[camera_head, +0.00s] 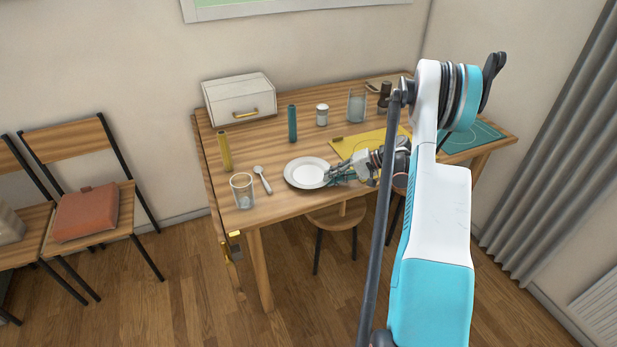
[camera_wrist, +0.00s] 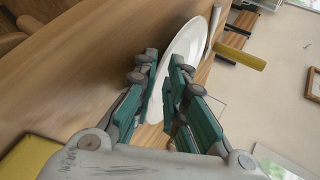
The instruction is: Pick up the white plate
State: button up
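The white plate (camera_head: 307,172) lies flat near the front edge of the wooden table in the head view. My gripper (camera_head: 330,178) is at its right rim, low over the table. In the wrist view the plate (camera_wrist: 186,42) runs up between and beyond my teal fingers. The fingertips (camera_wrist: 164,66) stand apart with part of the plate showing in the gap. The gripper looks open. I cannot tell whether either finger touches the rim, and part of the plate is hidden behind the fingers.
A spoon (camera_head: 262,180) and a clear glass (camera_head: 242,191) are left of the plate. A yellow cylinder (camera_head: 224,151), a teal cylinder (camera_head: 292,124) and a white drawer box (camera_head: 239,100) stand farther back. A yellow mat (camera_head: 352,144) lies right of the plate. A stool (camera_head: 337,216) is below.

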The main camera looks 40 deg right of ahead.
grip_shut()
jog(key=shift+r, duration=0.15)
